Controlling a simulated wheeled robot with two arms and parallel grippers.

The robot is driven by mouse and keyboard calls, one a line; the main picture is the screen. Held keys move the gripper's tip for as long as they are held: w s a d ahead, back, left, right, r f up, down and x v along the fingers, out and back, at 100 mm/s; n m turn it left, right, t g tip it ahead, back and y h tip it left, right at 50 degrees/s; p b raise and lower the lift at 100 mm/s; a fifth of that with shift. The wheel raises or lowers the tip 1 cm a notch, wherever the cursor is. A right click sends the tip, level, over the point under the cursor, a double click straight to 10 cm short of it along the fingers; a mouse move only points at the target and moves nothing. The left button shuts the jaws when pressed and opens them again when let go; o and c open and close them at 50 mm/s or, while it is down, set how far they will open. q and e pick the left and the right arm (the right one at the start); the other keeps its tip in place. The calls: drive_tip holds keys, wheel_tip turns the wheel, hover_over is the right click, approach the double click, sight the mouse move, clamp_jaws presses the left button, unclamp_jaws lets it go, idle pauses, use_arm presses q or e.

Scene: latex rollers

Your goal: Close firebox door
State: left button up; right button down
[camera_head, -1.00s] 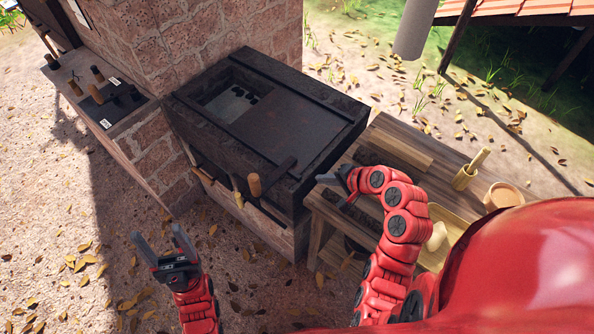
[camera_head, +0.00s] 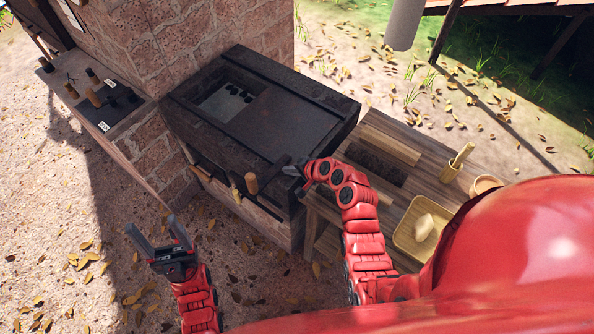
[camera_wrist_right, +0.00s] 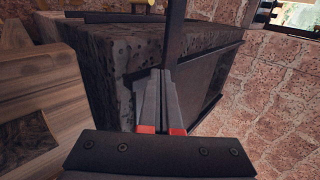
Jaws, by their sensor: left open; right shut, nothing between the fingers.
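The firebox is a dark stone and metal box (camera_head: 215,135) against the brick wall, its top partly covered by a dark plate. Its front side faces down-left, mostly hidden from above; I cannot tell there how far the door stands open. In the right wrist view a dark flat metal panel (camera_wrist_right: 203,88), apparently the door, lies on the stone face just beyond my fingertips. My right gripper (camera_head: 291,171) is shut and empty at the box's front right corner, also in the wrist view (camera_wrist_right: 163,75). My left gripper (camera_head: 156,238) is open and empty, over the ground in front.
Wooden-handled tools (camera_head: 251,183) stick out along the box's front edge. A brick ledge (camera_head: 125,128) with tools is at left. The ground in front is clear.

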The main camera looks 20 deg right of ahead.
drive_tip(key=shift+w+a, duration=0.2)
idle(0.3)
